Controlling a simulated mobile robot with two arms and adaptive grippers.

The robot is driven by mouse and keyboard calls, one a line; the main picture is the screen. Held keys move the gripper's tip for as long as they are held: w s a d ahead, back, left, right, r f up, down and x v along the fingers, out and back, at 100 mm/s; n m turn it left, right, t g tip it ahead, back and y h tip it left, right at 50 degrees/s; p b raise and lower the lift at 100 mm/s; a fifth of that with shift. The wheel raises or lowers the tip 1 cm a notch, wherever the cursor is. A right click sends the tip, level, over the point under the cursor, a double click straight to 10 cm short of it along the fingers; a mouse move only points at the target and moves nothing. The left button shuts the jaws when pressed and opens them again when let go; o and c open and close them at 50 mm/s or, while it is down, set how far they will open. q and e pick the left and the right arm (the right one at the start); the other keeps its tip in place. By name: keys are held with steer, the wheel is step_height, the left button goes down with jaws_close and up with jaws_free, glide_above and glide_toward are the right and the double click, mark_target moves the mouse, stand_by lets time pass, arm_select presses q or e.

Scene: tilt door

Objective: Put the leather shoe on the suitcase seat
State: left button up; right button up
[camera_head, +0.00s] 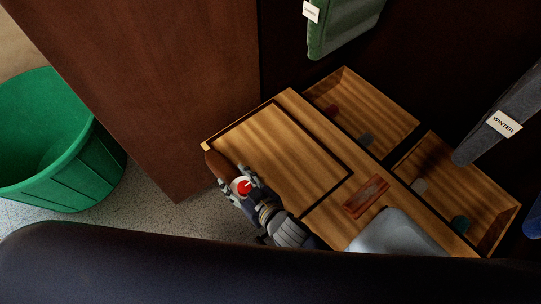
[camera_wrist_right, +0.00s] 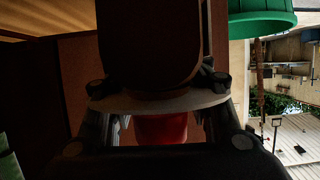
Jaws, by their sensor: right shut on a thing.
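My right gripper (camera_head: 243,187) is shut on the brown leather shoe (camera_head: 216,162), whose rounded end sticks out beyond the fingers at the left corner of the wooden unit. In the right wrist view the shoe (camera_wrist_right: 150,45) is a dark shape ahead of the fingers, with a pale edge near them and a red part behind it. Whether the shoe touches the wood is unclear. No suitcase seat is clearly recognisable. My left gripper is not in view.
The wooden unit (camera_head: 285,150) has open compartments (camera_head: 375,105) with small items. A green basket (camera_head: 60,150) stands left. Labelled garments, including a "WINTER" one (camera_head: 500,122), hang above.

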steer(key=w+d+f+b, duration=0.1)
steer(key=w+d+b, duration=0.1)
steer(key=w, duration=0.1)
steer(key=w+d+f+b, duration=0.2)
steer(key=w, duration=0.2)
steer(key=w+d+f+b, duration=0.1)
steer(key=w+d+b, duration=0.1)
steer(key=w, duration=0.1)
steer(key=shift+w+d+f, duration=0.15)
steer(key=shift+f, duration=0.2)
steer(key=shift+r, duration=0.15)
steer(key=o, duration=1.3)
steer(key=shift+f, duration=0.25)
steer(key=shift+o, duration=0.2)
